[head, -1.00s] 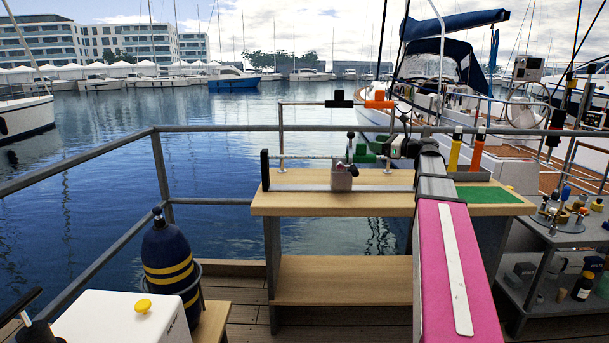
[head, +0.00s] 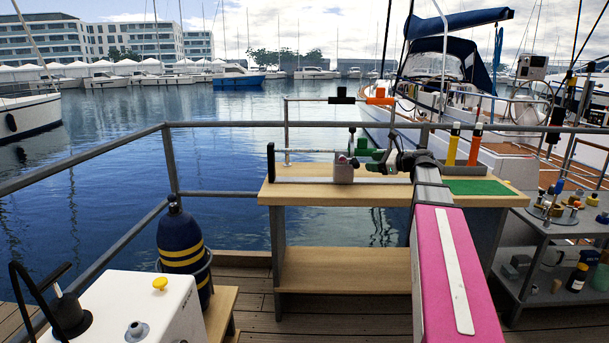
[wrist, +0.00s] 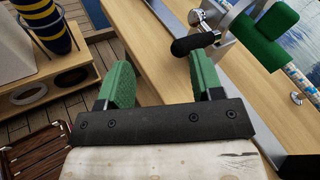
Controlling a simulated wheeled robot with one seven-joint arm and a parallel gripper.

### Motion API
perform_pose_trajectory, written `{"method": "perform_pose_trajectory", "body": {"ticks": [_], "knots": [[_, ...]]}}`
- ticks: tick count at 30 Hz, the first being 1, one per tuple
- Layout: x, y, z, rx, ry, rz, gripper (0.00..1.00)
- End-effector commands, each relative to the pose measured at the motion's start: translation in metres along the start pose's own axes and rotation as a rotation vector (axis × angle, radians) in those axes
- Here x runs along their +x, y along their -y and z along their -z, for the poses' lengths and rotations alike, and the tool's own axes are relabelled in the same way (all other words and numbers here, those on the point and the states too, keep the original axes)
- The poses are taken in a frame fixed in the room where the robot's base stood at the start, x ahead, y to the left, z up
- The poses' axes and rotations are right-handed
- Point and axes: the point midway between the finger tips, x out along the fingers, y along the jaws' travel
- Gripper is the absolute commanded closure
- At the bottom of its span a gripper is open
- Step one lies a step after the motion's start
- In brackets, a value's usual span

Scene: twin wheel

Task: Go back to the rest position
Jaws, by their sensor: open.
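My arm, with a pink link, reaches forward over the wooden workbench (head: 320,191). My gripper (wrist: 163,80) shows in the wrist view with two green fingers set wide apart and nothing between them. In the head view its end is near the bench's back rail, partly hidden by my arm. In the wrist view the wooden bench top (wrist: 150,45) lies beneath and beyond the fingers. A black-handled lever (wrist: 195,43) is just past the right finger, apart from it as far as I can tell.
Yellow and orange bottles stand in a grey bin (head: 460,168) beside a green mat (head: 480,187). A banded blue tank (head: 180,246) and white box (head: 130,305) are at left. A grey cart (head: 560,232) is at right.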

Motion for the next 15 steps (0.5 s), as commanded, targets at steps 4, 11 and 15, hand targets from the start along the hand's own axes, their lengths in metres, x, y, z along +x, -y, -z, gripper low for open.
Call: {"method": "perform_pose_trajectory", "body": {"ticks": [4, 11, 15], "knots": [[0.015, -0.033, 0.031, -0.102, -0.089, -0.052, 0.40], [0.038, -0.114, 0.106, -0.377, -0.288, -0.230, 0.40], [0.044, -0.181, 0.160, -0.617, -0.416, -0.430, 0.40]]}}
